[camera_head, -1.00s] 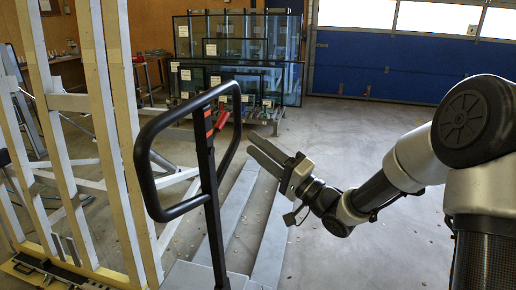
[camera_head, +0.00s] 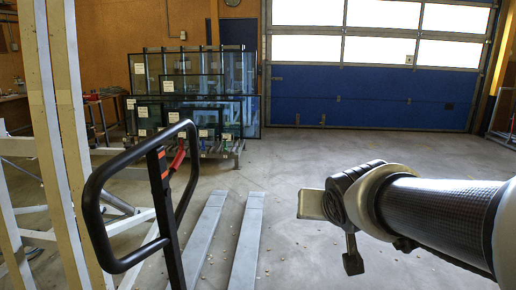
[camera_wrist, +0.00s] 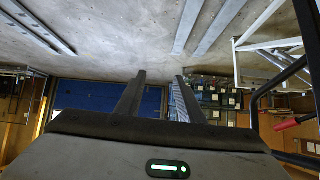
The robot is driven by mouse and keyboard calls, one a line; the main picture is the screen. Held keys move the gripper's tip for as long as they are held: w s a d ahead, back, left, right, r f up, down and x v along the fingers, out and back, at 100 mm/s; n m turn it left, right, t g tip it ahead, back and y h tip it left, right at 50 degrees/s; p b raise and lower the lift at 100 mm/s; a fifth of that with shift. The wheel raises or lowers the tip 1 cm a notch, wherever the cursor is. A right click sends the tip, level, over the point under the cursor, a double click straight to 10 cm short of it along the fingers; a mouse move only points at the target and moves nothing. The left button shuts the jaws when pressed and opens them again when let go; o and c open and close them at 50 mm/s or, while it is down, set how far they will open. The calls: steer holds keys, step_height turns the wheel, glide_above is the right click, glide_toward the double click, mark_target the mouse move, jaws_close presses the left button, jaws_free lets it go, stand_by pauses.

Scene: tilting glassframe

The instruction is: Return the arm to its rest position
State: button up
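My arm (camera_head: 435,215) reaches in from the right edge of the head view, roughly level above the bare floor. My gripper (camera_head: 311,205) is at its far end, right of the pallet-truck forks, seen mostly from behind. In the wrist view, which is upside down, the two dark fingers of my gripper (camera_wrist: 160,76) stand apart with nothing between them. The gripper is open and empty and touches nothing that I can see.
A pallet truck's black handle (camera_head: 95,215) stands at left, its grey forks (camera_head: 248,240) on the floor. A wooden frame (camera_head: 70,150) is further left. Glass panes (camera_head: 185,90) stand on a rack behind. A blue garage door (camera_head: 370,95) closes the back. The floor (camera_head: 390,150) between is clear.

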steer(key=s+f+n+g, duration=0.25)
steer(key=s+g, duration=0.25)
steer(key=s, duration=1.3)
step_height(320, 180, up, 17)
steer(key=p, duration=1.7)
steer(key=shift+w+d+m+y+p, duration=0.2)
steer(key=shift+m+y+p, duration=0.1)
steer(key=shift+m+y, duration=0.15)
